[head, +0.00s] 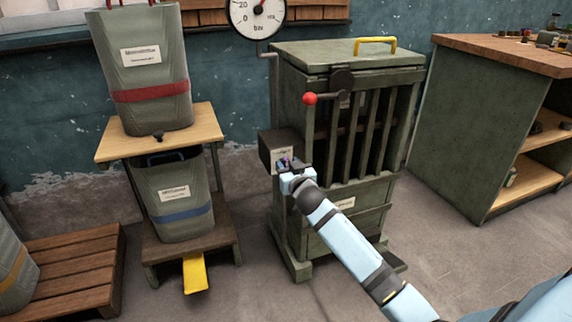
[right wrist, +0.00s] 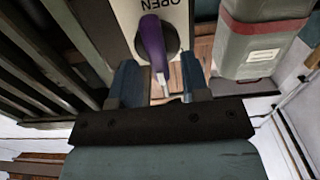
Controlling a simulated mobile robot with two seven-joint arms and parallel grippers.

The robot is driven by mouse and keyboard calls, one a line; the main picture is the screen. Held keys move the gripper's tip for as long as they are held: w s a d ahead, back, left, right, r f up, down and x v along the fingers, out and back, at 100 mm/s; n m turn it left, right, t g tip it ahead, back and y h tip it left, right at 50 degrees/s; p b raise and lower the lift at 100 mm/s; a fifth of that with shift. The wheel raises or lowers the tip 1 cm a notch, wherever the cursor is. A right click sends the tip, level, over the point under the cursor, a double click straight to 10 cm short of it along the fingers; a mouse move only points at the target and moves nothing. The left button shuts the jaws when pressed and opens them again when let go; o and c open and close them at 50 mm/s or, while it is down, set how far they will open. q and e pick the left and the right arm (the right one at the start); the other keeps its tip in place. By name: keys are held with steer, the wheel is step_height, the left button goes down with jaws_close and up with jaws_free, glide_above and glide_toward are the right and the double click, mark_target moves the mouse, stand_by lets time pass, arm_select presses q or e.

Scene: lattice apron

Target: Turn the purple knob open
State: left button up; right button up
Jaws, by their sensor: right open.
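The purple knob (right wrist: 152,45) shows in the right wrist view as a purple lever on a dark round hub. It sits on a pale plate (right wrist: 130,18) with the word OPEN. In the head view the knob (head: 285,161) is small on a dark box at the left side of the green cabinet (head: 290,110), partly hidden by my gripper. My right gripper (head: 289,177) is right in front of it. In the wrist view its open fingers (right wrist: 161,80) stand on either side of the lever's lower end, with gaps showing. I cannot tell if either finger touches it. My left gripper is not in view.
A lever with a red ball (head: 310,98) sticks out above the box. A gauge (head: 257,12) is above. Two grey-green bins stand on a wooden stand (head: 207,130) with a yellow pedal (head: 195,274) to the left. A workbench (head: 460,130) is at right.

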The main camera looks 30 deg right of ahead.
jaws_close()
